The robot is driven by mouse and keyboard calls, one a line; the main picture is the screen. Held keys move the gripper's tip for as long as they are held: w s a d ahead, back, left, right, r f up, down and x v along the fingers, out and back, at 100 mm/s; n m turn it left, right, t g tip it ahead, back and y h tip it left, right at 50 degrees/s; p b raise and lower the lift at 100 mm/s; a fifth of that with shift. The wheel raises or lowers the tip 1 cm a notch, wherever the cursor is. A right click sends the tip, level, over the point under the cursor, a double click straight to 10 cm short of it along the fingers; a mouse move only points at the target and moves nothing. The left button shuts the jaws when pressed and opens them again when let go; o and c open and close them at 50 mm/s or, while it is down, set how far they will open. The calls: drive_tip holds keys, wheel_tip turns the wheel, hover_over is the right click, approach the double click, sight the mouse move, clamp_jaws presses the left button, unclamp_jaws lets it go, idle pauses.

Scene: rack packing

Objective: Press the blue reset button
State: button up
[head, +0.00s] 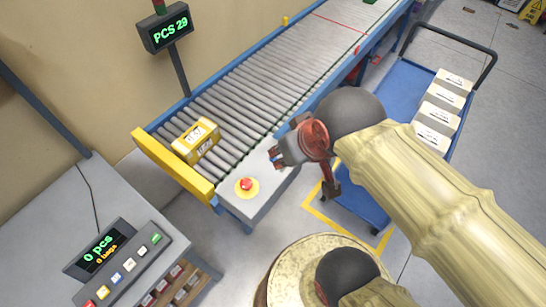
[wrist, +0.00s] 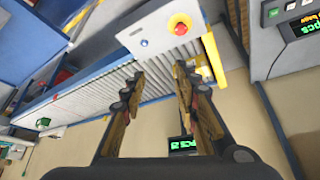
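A small blue button (wrist: 144,43) sits on the white end panel (wrist: 160,28) of the roller conveyor in the wrist view, beside a red mushroom button on a yellow base (wrist: 180,27). In the head view that red button (head: 246,184) shows on the same panel, but I cannot make out the small blue button there. My gripper (wrist: 159,72) is open and empty, its fingers apart and pointing toward the panel. In the head view my gripper (head: 275,158) is near the panel's right side; contact cannot be told. A blue key (head: 116,279) also shows on the console at lower left.
A yellow labelled box (head: 196,140) rests on the rollers (head: 262,88) near the yellow end stop (head: 172,166). A blue cart (head: 402,88) with several white boxes stands right. A PCS display (head: 167,28) rises behind the conveyor. A round stool-like top (head: 290,270) is in front.

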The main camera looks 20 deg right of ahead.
drive_tip(key=c, duration=0.6)
clamp_jaws()
idle(0.8)
